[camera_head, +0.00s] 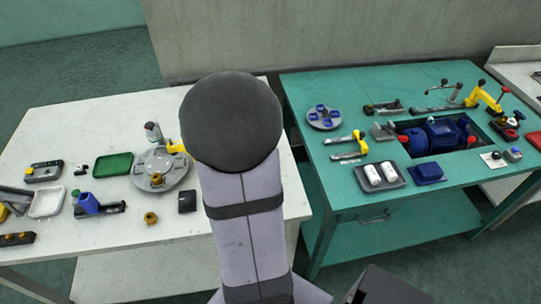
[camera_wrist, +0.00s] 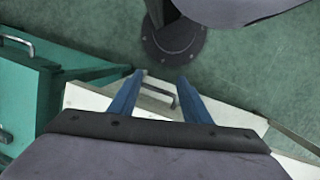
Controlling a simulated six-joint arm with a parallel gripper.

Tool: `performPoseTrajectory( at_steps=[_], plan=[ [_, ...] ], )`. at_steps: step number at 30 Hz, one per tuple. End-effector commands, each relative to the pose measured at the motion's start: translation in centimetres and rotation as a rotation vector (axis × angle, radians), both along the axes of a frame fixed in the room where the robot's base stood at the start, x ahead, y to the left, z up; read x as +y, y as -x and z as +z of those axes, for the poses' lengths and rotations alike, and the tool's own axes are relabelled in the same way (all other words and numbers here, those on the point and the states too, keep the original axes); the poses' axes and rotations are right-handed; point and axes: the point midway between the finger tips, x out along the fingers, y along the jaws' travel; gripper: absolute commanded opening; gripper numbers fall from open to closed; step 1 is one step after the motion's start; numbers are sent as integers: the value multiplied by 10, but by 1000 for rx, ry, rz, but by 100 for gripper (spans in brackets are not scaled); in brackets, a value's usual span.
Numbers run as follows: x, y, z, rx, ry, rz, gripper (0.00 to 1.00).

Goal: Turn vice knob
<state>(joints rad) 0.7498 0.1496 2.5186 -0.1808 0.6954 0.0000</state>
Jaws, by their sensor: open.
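I cannot pick out the vice knob for certain in either view. In the head view, small grey and yellow fixtures, among them a grey block (camera_head: 383,132), stand by the blue motor (camera_head: 436,136) on the green bench (camera_head: 345,215). They are too small to tell which is the vice. My gripper (camera_wrist: 160,76) shows in the wrist view with two blue fingers apart and nothing between them. It faces down past the edge of the white bench (camera_wrist: 88,99), away from the fixtures. In the head view my arm hides the gripper.
The white bench also shows in the head view (camera_head: 120,228), carrying a round grey plate (camera_head: 160,171), a green tray (camera_head: 112,165) and a white tray (camera_head: 46,202). Another white surface stands far right. A gap separates the two main benches.

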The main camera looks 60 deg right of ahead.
Motion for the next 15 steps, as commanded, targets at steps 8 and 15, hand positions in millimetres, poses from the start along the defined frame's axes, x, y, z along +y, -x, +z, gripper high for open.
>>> performPoseTrajectory(
  at_steps=[8, 15],
  plan=[
    [-71, 38, 76, 51, 127, -4, 44],
    [-147, -2, 68, -102, 379, 0, 44]
  ],
)
